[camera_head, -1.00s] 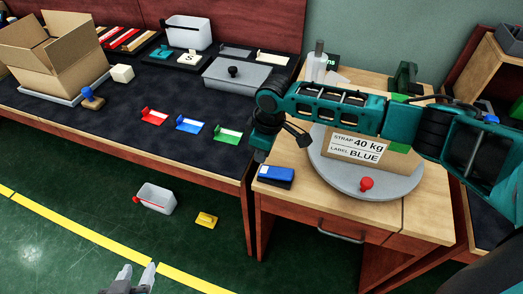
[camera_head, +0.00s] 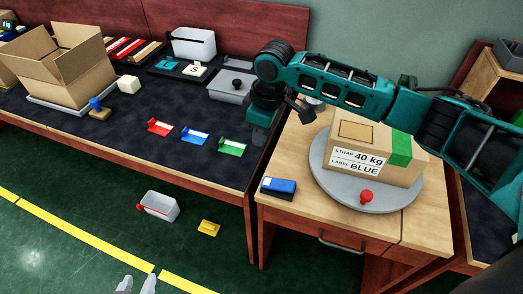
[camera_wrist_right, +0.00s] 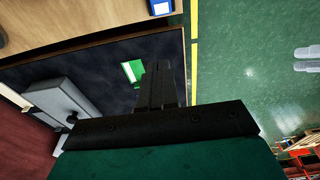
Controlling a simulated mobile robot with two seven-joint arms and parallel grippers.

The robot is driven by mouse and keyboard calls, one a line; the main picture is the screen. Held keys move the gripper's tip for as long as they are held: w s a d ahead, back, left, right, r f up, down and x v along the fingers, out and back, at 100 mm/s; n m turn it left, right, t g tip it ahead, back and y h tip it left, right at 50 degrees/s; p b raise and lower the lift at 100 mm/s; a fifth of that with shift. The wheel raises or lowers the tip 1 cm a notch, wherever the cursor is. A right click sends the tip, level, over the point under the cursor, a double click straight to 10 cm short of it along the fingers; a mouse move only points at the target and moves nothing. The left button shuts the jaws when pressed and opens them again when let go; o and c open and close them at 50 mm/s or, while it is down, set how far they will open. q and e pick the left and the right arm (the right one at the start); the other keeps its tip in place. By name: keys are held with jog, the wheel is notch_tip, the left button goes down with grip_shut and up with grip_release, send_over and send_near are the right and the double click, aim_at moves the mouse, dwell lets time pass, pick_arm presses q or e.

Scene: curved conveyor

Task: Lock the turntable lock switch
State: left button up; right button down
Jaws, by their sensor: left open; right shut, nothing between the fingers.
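The round grey turntable (camera_head: 326,188) stands on the small wooden table in the head view. A red knob (camera_head: 366,196), which looks like its lock switch, sits at its front rim. A cardboard box (camera_head: 345,174) labelled "STRAP 40 kg, LABEL BLUE" rests on the turntable. My right gripper (camera_head: 261,138) is shut and empty, pointing down by the gap between the two tables, left of the turntable and away from the knob. Its fingers also show in the right wrist view (camera_wrist_right: 158,84).
A blue box-like item (camera_head: 278,186) lies at the wooden table's front left. The dark table (camera_head: 90,135) holds red, blue and green (camera_head: 232,148) holders, an open carton (camera_head: 68,66) and a grey lidded box (camera_head: 230,87). A white bin (camera_head: 160,206) stands on the floor.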

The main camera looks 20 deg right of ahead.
jog(key=shift+r, duration=1.6)
